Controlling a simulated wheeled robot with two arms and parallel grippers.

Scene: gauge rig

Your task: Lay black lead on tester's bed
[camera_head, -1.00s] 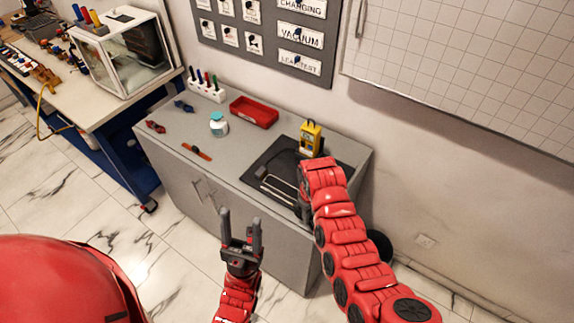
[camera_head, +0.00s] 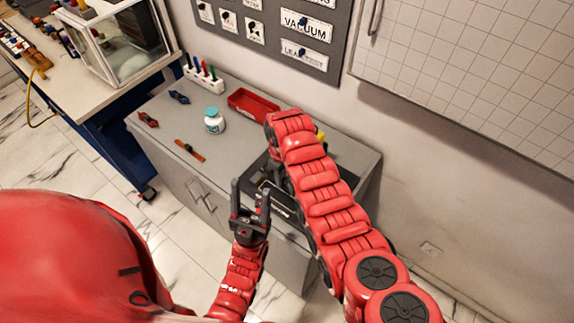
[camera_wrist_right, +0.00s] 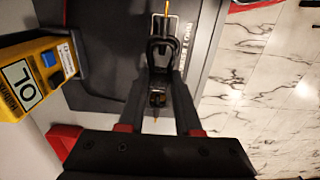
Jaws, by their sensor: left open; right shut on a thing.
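The yellow tester (camera_wrist_right: 40,78), reading OL, is at the left of the right wrist view. In the head view only a bit of the tester (camera_head: 320,136) shows behind my right arm. The tester's dark bed (camera_wrist_right: 105,50) lies beside it; a corner of the bed (camera_head: 256,166) shows in the head view. My right gripper (camera_wrist_right: 161,90) is shut on the black lead (camera_wrist_right: 163,48), which has a gold tip and is over the bed; I cannot tell if it touches. My left gripper (camera_head: 250,190) is open and empty, in front of the cabinet.
A workbench with a clear case (camera_head: 128,45) stands at the left. The wall is close behind.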

